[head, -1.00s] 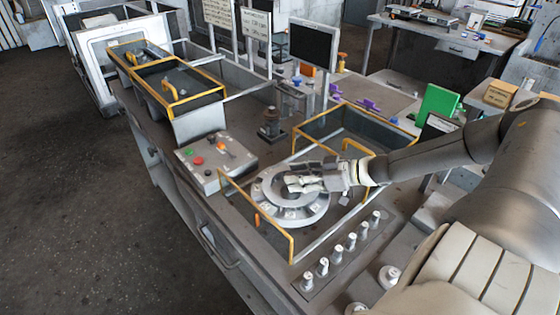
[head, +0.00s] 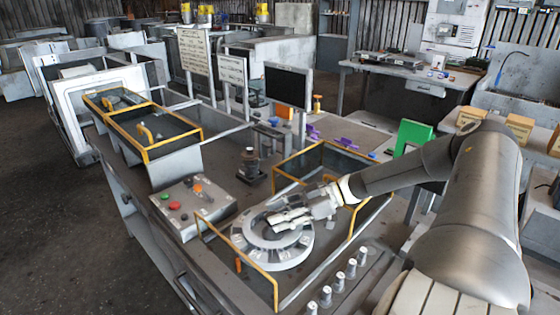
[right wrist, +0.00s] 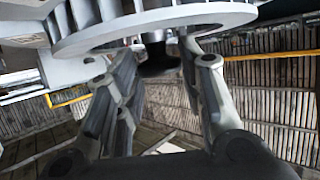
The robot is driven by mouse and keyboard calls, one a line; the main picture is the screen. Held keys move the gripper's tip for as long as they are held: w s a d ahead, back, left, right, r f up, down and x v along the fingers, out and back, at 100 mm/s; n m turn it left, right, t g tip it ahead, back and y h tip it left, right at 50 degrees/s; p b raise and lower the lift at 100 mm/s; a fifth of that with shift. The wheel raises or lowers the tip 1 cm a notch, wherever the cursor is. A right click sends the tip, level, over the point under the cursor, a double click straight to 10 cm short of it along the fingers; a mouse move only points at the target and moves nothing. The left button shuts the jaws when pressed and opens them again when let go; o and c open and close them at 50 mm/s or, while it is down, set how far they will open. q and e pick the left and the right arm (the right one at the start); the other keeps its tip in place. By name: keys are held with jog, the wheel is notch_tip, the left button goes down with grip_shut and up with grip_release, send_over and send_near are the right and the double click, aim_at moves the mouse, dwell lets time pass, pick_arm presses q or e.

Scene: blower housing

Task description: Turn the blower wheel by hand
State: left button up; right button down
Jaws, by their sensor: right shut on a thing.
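The blower wheel (head: 262,252) is a round, light grey ring with slots around its rim. It lies flat in the yellow-edged bay on the bench. My right gripper (head: 287,218) reaches over it from the right, its fingertips at the middle of the wheel. In the right wrist view the pale disc of the wheel (right wrist: 150,25) fills the top, with a dark knob (right wrist: 158,58) at its centre. The exact contact is partly hidden. My left gripper is not in view.
Yellow rails (head: 237,258) border the bay. A control box (head: 190,207) with coloured buttons is to the left. Several white-topped pegs (head: 338,282) stand in a row at the front right. A dark monitor (head: 288,86) and signs stand behind.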

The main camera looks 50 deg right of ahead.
jog(key=c, duration=1)
grip_release()
jog(key=shift+w, duration=0.1)
jog(key=shift+r, duration=5)
jog(key=shift+o, duration=0.3)
